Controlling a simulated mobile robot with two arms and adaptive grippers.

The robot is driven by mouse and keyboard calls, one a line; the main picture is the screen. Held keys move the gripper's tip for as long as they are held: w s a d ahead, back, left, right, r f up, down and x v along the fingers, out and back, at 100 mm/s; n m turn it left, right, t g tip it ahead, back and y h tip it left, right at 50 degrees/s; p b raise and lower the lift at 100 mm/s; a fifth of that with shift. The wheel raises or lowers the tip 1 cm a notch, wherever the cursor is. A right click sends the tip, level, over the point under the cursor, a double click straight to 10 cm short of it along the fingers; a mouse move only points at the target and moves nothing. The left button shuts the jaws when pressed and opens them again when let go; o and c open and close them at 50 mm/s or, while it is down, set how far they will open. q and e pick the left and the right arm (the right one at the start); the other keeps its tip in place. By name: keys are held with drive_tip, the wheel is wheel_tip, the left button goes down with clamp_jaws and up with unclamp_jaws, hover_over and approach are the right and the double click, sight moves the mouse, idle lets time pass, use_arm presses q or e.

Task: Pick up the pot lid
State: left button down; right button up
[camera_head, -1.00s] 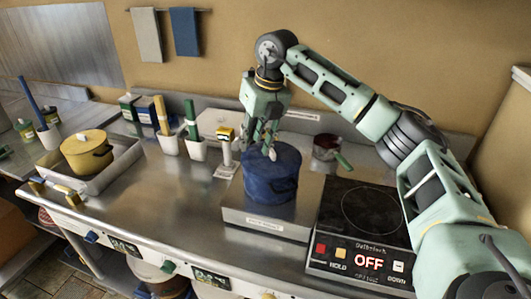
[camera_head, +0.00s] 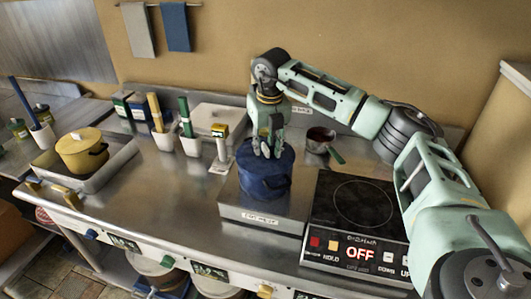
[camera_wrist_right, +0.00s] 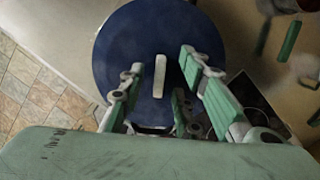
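The blue pot (camera_head: 264,183) stands on a metal box-like platform, with its blue lid (camera_wrist_right: 115,50) on top. The lid's pale bar handle (camera_wrist_right: 160,76) shows in the right wrist view. My right gripper (camera_head: 267,150) points down over the lid and hides the handle in the head view. In the right wrist view its fingers (camera_wrist_right: 162,82) are open, one on each side of the handle, with gaps visible. I cannot tell how far the fingertips are above the lid. My left gripper is out of view.
The induction cooker (camera_head: 358,215), reading OFF, is right of the platform (camera_head: 240,212). A small dark red saucepan (camera_head: 319,140) with a green handle stands behind. White holders (camera_head: 190,145) with tools stand left. A yellow pot (camera_head: 82,155) sits in a tray (camera_head: 118,160) at far left.

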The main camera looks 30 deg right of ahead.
clamp_jaws()
drive_tip(key=shift+r, duration=0.1)
idle(0.4)
